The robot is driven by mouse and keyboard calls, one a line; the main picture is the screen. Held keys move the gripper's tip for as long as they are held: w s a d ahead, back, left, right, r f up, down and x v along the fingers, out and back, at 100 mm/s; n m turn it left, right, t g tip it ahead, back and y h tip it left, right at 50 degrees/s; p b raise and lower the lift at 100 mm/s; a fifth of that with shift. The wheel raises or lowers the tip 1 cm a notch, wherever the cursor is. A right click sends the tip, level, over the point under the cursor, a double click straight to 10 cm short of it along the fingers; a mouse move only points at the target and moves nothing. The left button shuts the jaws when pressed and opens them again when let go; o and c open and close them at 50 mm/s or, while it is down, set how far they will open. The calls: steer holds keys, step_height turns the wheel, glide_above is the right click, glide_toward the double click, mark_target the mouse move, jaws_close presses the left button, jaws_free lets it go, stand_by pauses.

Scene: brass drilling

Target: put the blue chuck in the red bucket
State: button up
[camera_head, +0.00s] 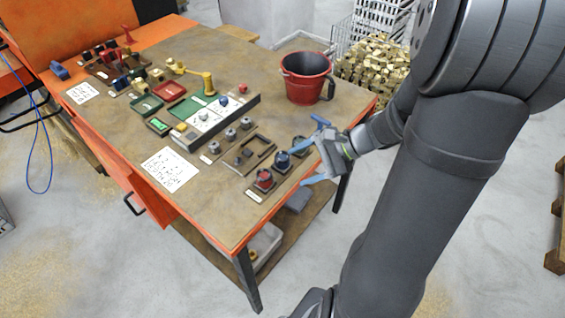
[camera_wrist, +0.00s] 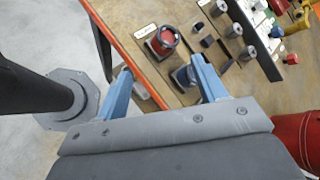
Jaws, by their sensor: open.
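In the wrist view a dark holder (camera_wrist: 181,77), partly hidden by my right finger, stands beside the red chuck (camera_wrist: 163,40). My gripper (camera_head: 302,167) is open and empty at the table's edge, close to the blue chuck. In the wrist view the fingers of my gripper (camera_wrist: 160,66) are spread wide. The red bucket (camera_head: 306,78) stands upright at the table's back right; its side shows in the wrist view (camera_wrist: 292,138).
A dark frame (camera_head: 255,150) and several small grey parts lie to the left. A white panel (camera_head: 206,121) with knobs stands beyond. The tabletop between holders and bucket looks mostly clear.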

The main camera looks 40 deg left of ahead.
steer(key=a+r+n+t+h, duration=0.1)
steer(key=a+r+n+h, duration=0.4)
steer(key=n, duration=0.7)
step_height(320, 180, up, 5)
steer(key=n+t+h, duration=0.4)
steer(key=n+t, duration=0.1)
steer(key=n, duration=0.4)
glide_above(282, 159)
step_height(282, 159, down, 17)
steer(key=shift+d+f, duration=0.1)
steer(key=shift+c, duration=0.5)
jaws_close()
steer(key=shift+r, duration=0.2)
